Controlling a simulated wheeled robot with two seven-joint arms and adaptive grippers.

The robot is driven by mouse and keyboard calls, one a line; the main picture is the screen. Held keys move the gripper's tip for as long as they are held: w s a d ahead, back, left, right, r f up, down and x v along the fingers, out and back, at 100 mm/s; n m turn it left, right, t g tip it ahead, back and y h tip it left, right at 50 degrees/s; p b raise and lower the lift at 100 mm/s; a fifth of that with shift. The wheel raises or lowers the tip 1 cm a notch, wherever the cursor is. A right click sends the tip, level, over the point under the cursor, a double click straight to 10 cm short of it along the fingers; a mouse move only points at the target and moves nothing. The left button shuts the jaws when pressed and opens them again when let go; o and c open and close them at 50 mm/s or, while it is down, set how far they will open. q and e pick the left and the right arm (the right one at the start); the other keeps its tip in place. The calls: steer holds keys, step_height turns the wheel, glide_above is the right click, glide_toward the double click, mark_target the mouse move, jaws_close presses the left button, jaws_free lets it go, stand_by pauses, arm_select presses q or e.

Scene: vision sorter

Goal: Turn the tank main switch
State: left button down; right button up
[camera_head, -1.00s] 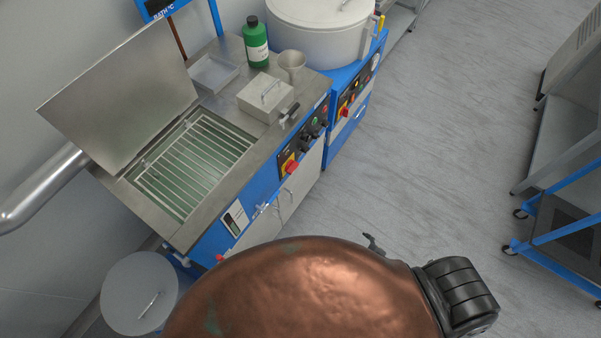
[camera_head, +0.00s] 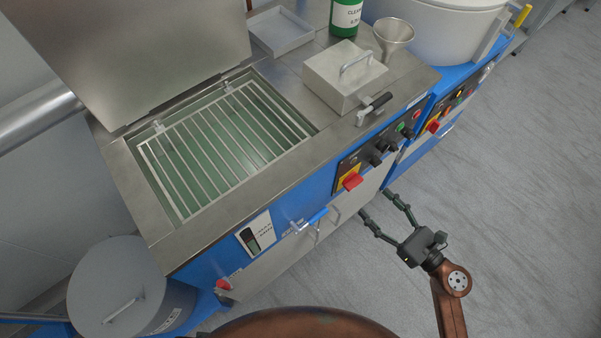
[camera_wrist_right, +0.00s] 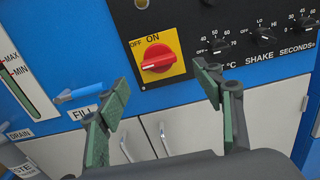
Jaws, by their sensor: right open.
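The tank main switch is a red knob (camera_head: 352,181) on a yellow plate, on the blue front panel of the open tank. In the right wrist view the red knob (camera_wrist_right: 157,54) lies roughly level, below the words OFF and ON. I cannot tell for sure which word it points to. My right gripper (camera_head: 376,203) is open and empty, in front of the panel, below and a little right of the switch. In the right wrist view its two green-padded fingers (camera_wrist_right: 165,97) are spread below the knob, apart from it. My left gripper is not in view.
Black dials (camera_wrist_right: 222,46) sit right of the switch. A blue valve handle (camera_wrist_right: 78,94) sticks out at its left, and cabinet doors (camera_wrist_right: 185,125) with upright handles are below. The tank (camera_head: 215,150) has its lid raised. Free floor (camera_head: 510,200) lies to the right.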

mark_target(357, 185)
steer(key=x, duration=0.7)
steer(key=shift+w+a+r, duration=0.1)
steer(key=shift+w+a, duration=0.1)
steer(key=shift+a, duration=0.1)
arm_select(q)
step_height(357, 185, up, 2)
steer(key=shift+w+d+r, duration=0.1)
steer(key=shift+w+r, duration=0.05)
arm_select(e)
steer(key=c, duration=1.2)
steer(key=shift+o, duration=0.2)
steer(key=shift+r, duration=0.1)
